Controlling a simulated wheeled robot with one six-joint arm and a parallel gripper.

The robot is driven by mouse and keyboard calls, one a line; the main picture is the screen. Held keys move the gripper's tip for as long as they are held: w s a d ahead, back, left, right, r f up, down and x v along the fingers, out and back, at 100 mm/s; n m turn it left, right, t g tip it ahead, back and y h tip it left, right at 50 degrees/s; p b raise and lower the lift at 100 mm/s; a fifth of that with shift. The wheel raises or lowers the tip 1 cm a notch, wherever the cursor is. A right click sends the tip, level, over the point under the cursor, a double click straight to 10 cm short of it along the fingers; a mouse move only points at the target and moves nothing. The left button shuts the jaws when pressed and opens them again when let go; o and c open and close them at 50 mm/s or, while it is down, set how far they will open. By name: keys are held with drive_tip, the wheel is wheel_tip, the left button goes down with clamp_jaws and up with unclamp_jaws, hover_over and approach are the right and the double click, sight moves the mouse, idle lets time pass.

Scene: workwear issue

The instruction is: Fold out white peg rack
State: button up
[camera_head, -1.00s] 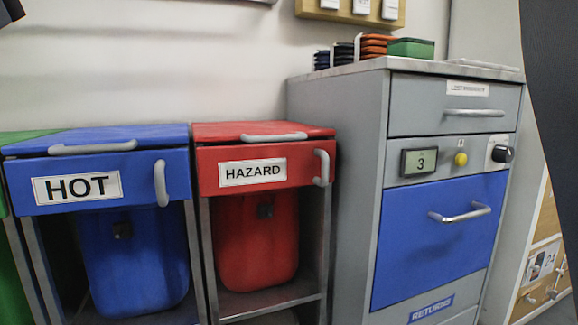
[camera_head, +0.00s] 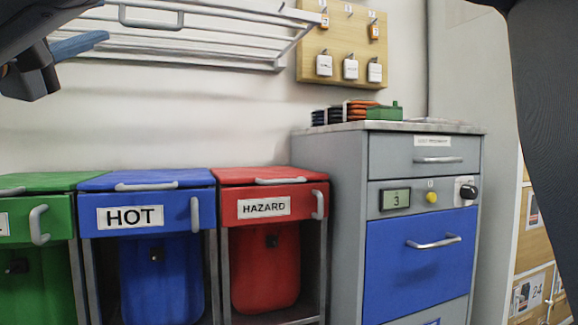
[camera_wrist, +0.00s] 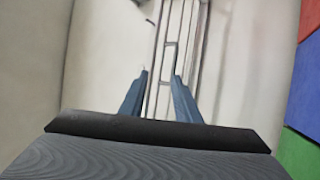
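The white peg rack (camera_head: 235,50) is on the wall at the upper left of the head view, with long pale bars and a grey loop handle (camera_head: 150,17) near its top edge. It looks close to the wall; how far it is folded I cannot tell. My gripper (camera_head: 90,42) is at the upper left, with a blue finger pointing right, toward the rack. In the wrist view my gripper (camera_wrist: 158,78) is open, with an empty gap between two blue fingers. The rack (camera_wrist: 192,35) and its handle (camera_wrist: 169,55) lie ahead of the fingertips, apart from them.
Below stand a green bin (camera_head: 38,222), a blue HOT bin (camera_head: 185,218) and a red HAZARD bin (camera_head: 305,200). A grey cabinet (camera_head: 340,190) stands to their right, with items on top. A wooden key board (camera_head: 315,45) hangs beside the rack. The wall between rack and bins is clear.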

drive_tip(key=w+d+f+n+g+h+p, duration=0.1)
drive_tip(key=w+d+f+g, duration=0.3)
drive_tip(key=d+f, duration=0.25)
drive_tip(key=w+d+f+g+p, duration=0.1)
drive_tip(key=w+d+f+g, duration=0.3)
drive_tip(key=f, duration=0.4)
drive_tip(key=s+d+f+g+p, duration=0.25)
drive_tip(key=d+f+g, duration=0.35)
drive_tip(key=d+f, duration=0.65)
drive_tip(key=s+d+f+m+g+y+p, duration=0.15)
drive_tip(key=s+d+f+g, duration=0.35)
drive_tip(key=s+f, duration=0.55)
drive_tip(key=s+f+m+g+y+p, duration=0.5)
drive_tip(key=s+f, duration=0.3)
drive_tip(key=s, duration=0.4)
drive_tip(key=d+r+m+h+p, duration=0.1)
drive_tip(key=d+r+m+p, duration=0.3)
drive_tip(key=d+r+p, duration=0.6)
drive_tip(key=d+r+m+h+p, duration=0.1)
drive_tip(key=d+r+m+p, duration=0.3)
drive_tip(key=d+r+p, duration=0.7)
wheel_tip(320, 180, up, 8)
drive_tip(key=p, duration=1.5)
drive_tip(key=shift+s+d+f, duration=0.15)
drive_tip(key=shift+s+f, duration=0.05)
drive_tip(key=shift+s, duration=0.05)
